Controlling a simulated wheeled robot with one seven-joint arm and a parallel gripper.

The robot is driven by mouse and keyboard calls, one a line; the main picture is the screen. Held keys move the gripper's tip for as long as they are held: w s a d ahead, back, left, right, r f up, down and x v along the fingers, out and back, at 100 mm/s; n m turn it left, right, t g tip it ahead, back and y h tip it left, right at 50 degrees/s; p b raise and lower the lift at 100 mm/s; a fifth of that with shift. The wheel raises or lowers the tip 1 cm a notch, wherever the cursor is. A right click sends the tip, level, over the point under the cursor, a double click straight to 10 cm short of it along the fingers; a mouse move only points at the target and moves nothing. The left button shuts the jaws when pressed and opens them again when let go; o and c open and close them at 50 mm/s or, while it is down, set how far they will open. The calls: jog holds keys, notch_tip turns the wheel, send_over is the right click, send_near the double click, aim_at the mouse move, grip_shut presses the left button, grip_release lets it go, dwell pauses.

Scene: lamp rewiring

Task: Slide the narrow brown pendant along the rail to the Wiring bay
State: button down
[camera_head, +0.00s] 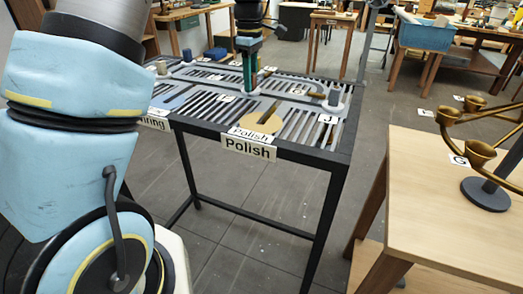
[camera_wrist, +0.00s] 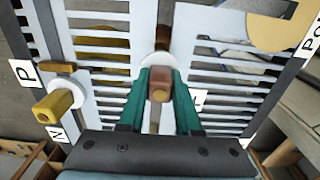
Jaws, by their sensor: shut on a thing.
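My gripper (camera_head: 249,82) reaches down over the slatted table (camera_head: 338,146) in the head view. In the wrist view my gripper (camera_wrist: 160,80) has its two green fingers shut on the narrow brown pendant (camera_wrist: 160,90). A pale round disc shows just beyond the pendant, on the white rail strip (camera_wrist: 144,14). The pendant's lower part is hidden, and in the head view the fingers hide it. The Wiring sign (camera_head: 153,123) is at the table's left front, partly covered by my arm. The Polish sign (camera_head: 249,148) is on the front edge.
A yellow block on a white disc (camera_wrist: 60,103) stands left of my gripper in the wrist view. A tan disc (camera_head: 257,124) lies behind the Polish sign. Grey posts (camera_head: 334,98) stand on the table. A wooden table with a brass candle holder (camera_head: 480,150) is at right.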

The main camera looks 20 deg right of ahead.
jog(key=w+a+p, duration=0.2)
jog(key=w+a, duration=0.6)
jog(key=a, duration=0.1)
jog(key=shift+w+a+p, duration=0.25)
jog(key=shift+w+p, duration=0.1)
jog(key=shift+w, duration=0.05)
dwell(0.4)
jog(key=shift+w+a+p, duration=0.8)
jog(key=shift+w+a, duration=1.25)
jog(key=shift+a, duration=0.1)
jog(key=shift+s, duration=0.1)
jog(key=s+a+b, duration=0.3)
jog(key=s+a, duration=0.6)
jog(key=s, duration=0.1)
jog(key=shift+a, duration=0.3)
jog(key=c, duration=0.5)
grip_release()
